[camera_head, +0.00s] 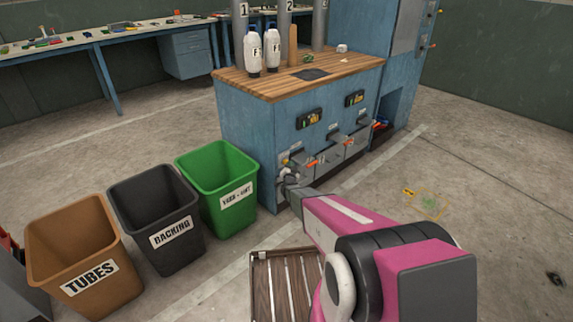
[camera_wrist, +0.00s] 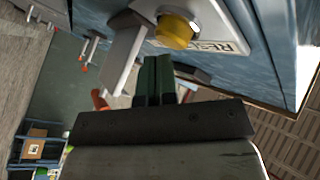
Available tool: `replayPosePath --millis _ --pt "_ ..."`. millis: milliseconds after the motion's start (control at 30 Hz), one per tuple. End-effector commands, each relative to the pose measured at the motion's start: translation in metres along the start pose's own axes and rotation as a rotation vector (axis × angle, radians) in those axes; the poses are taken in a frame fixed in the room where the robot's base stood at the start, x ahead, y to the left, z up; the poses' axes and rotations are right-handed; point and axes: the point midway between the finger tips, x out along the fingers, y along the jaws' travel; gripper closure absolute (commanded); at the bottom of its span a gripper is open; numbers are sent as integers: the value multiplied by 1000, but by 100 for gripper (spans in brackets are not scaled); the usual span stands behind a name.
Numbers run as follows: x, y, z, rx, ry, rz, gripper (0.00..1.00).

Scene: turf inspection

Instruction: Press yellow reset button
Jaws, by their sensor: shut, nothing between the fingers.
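The yellow button (camera_wrist: 174,31) sits on a pale plate, part of whose label reads "RES", on the blue cabinet's face. My gripper (camera_wrist: 154,62) is shut, its two dark green fingers side by side with nothing between them. The fingertips are just below the button in the wrist view. I cannot tell whether they touch it. In the head view my arm reaches to the lower left of the front of the blue cabinet (camera_head: 240,145); the fingertips are too small there to make out clearly.
Grey brackets and orange-tipped levers (camera_head: 335,133) stick out along the cabinet front. Green (camera_head: 215,180), black (camera_head: 155,215) and brown (camera_head: 85,255) bins stand to the left. A slatted wooden surface (camera_head: 285,285) lies in front. Open floor (camera_head: 470,180) is at the right.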

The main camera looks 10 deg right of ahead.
Motion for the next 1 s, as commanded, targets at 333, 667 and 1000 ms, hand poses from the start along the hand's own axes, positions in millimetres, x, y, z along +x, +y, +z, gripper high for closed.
replayPosePath --millis 333,667,1000 --pt "0 0 0 0 0 0 100" --pt "3 -2 2 0 0 0 100" --pt "5 -4 4 0 0 0 100"
